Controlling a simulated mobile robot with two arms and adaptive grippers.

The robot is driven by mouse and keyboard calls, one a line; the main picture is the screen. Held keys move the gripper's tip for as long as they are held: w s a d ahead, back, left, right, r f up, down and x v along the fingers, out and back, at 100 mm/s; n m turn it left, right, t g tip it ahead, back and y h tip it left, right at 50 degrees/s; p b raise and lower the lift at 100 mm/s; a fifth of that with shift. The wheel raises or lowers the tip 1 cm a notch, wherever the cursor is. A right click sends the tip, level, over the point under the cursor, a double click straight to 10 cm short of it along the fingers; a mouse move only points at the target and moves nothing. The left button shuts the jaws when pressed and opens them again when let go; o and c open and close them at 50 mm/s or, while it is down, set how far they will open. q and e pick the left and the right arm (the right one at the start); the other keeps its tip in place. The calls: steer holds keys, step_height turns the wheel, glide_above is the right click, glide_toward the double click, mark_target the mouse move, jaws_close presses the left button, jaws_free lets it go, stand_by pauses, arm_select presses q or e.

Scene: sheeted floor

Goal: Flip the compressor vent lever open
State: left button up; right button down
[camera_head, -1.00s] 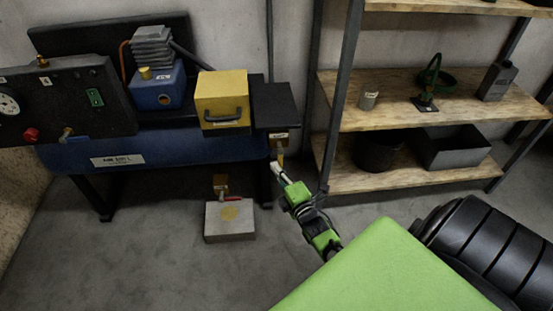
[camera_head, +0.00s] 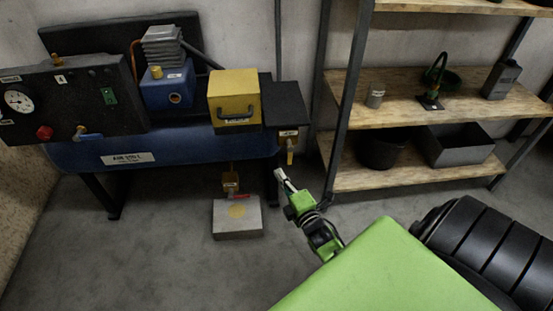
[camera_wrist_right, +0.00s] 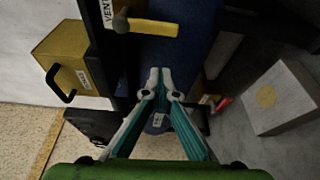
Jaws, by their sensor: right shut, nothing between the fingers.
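The vent lever (camera_head: 290,151) is a brass-yellow handle hanging down below a small tag, under the black panel at the right end of the compressor. In the right wrist view the lever (camera_wrist_right: 150,27) lies across the picture beside a plate marked VENT (camera_wrist_right: 107,12). The compressor's blue tank (camera_head: 200,152) stands on dark legs. My right gripper (camera_head: 281,174) is shut and empty, a little below the lever and apart from it. In the right wrist view its fingertips (camera_wrist_right: 160,72) meet, with the lever beyond them. My left gripper is out of view.
A yellow box with a dark handle (camera_head: 234,88) sits on the compressor. A grey block (camera_head: 237,217) lies on the floor below, under a brass valve with a red lever (camera_head: 238,196). A wooden shelf rack (camera_head: 460,105) stands to the right.

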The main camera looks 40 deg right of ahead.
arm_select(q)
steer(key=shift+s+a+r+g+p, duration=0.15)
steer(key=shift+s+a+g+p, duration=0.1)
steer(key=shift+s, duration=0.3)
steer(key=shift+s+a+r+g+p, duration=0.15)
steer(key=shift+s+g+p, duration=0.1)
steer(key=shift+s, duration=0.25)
arm_select(e)
steer(key=shift+v, duration=2.9)
steer(key=shift+w+a, duration=0.1)
steer(key=shift+a, duration=0.05)
